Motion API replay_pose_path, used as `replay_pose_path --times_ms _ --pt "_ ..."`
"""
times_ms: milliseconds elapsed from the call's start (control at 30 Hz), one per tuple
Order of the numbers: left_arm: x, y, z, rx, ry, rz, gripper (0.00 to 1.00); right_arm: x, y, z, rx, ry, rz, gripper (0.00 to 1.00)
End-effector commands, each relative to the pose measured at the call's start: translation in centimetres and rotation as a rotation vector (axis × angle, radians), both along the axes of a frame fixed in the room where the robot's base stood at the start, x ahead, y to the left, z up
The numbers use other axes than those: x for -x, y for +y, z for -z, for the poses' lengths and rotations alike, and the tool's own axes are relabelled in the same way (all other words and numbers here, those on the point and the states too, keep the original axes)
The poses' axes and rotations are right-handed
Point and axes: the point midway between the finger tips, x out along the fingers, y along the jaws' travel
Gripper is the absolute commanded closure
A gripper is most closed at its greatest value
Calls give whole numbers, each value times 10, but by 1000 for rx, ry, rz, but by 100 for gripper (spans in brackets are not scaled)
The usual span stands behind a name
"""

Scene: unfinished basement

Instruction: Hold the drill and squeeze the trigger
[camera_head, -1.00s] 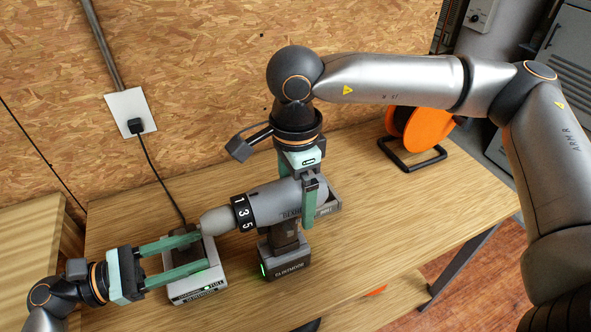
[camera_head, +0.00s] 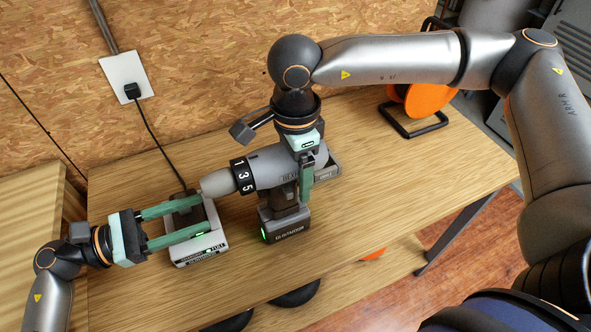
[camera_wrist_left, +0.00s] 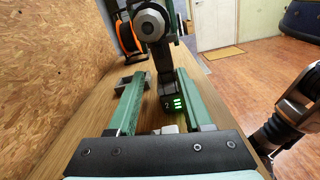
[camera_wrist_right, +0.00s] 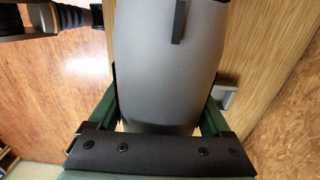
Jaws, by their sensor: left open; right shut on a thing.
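The grey drill (camera_head: 270,168) stands upright on its battery base (camera_head: 285,222) on the wooden table, its chuck pointing left. My right gripper (camera_head: 306,180) is shut on the drill's body from above; the body fills the space between its fingers (camera_wrist_right: 160,110) in the right wrist view. My left gripper (camera_head: 190,222) is open and empty, its fingers around or just over the charger at the drill's left. In the left wrist view the drill's nose (camera_wrist_left: 151,24) and battery with green lights (camera_wrist_left: 173,103) show ahead between the open fingers. The trigger is hidden.
A white and grey charger (camera_head: 215,245) with a cord to a wall outlet (camera_head: 126,78) sits left of the drill. A grey tray-like piece (camera_head: 326,172) lies behind the drill. An orange reel (camera_head: 420,98) on a black stand is at the back right. The table's right side is clear.

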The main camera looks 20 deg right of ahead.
Motion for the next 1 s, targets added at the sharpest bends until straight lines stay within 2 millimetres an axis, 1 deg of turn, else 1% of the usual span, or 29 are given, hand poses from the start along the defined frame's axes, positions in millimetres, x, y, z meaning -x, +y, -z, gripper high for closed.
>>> replay_pose_path --times_ms 33,67,533,700,767,867,1000 --pt "0 0 0 0 0 0 50 0 0 0 0 0 0 44" --pt "0 0 0 0 0 0 50 0 0 0 0 0 0 47" --pt "0 0 0 0 0 0 50 0 0 0 0 0 0 100" --pt "0 0 0 0 0 0 50 0 0 0 0 -1 1 100" --pt "0 1 0 -1 1 0 57 0 0 0 0 -1 1 100" --pt "0 7 1 -3 17 2 68 0 0 -1 0 -1 1 100" --pt "0 26 2 -7 74 5 84 0 0 -1 0 -1 1 100"
